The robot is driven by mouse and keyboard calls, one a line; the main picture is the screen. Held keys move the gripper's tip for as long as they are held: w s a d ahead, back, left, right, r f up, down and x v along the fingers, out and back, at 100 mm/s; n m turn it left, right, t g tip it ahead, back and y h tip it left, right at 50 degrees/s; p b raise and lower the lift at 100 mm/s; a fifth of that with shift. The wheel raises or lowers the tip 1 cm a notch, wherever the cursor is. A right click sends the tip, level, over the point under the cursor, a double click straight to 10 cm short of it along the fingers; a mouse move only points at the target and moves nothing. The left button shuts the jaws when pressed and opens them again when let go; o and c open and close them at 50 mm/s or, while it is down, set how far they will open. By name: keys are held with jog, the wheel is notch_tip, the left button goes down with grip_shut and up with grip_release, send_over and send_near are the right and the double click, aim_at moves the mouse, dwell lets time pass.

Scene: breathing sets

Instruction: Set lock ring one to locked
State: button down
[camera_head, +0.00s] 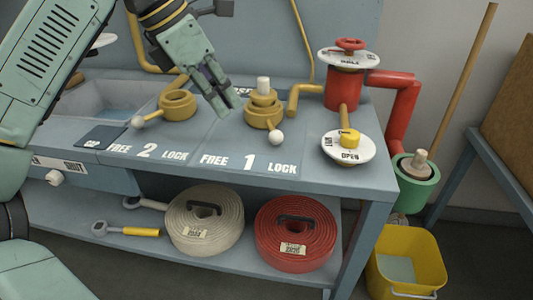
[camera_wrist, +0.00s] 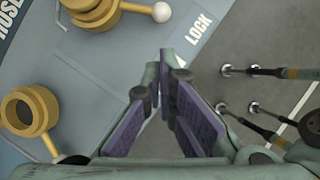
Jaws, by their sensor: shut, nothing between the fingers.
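Lock ring one (camera_head: 263,112) is a yellow collar on the bench behind the number 1, with a pale stub standing up in it. Its lever ends in a white ball (camera_head: 276,138), pointing to the bench front between the 1 and the right-hand LOCK label (camera_head: 282,168). In the wrist view a yellow collar with a white-ball lever (camera_wrist: 162,12) shows at the top, cut off by the edge. My gripper (camera_head: 226,106) is shut and empty, left of lock ring one and apart from it in the picture. Its fingers (camera_wrist: 163,75) point away in the wrist view.
Lock ring two (camera_head: 177,106) stands left, its white-ball lever toward FREE. At right are a red pipe (camera_head: 343,90) and a round OPEN dial (camera_head: 348,148). Coiled hoses (camera_head: 205,222) lie on the lower shelf. A yellow bucket (camera_head: 405,262) stands on the floor.

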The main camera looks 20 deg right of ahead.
aim_at(260, 151)
jog(key=x, duration=1)
jog(key=shift+w+f, duration=0.15)
jog(key=shift+w, duration=0.05)
jog(key=shift+d, duration=0.1)
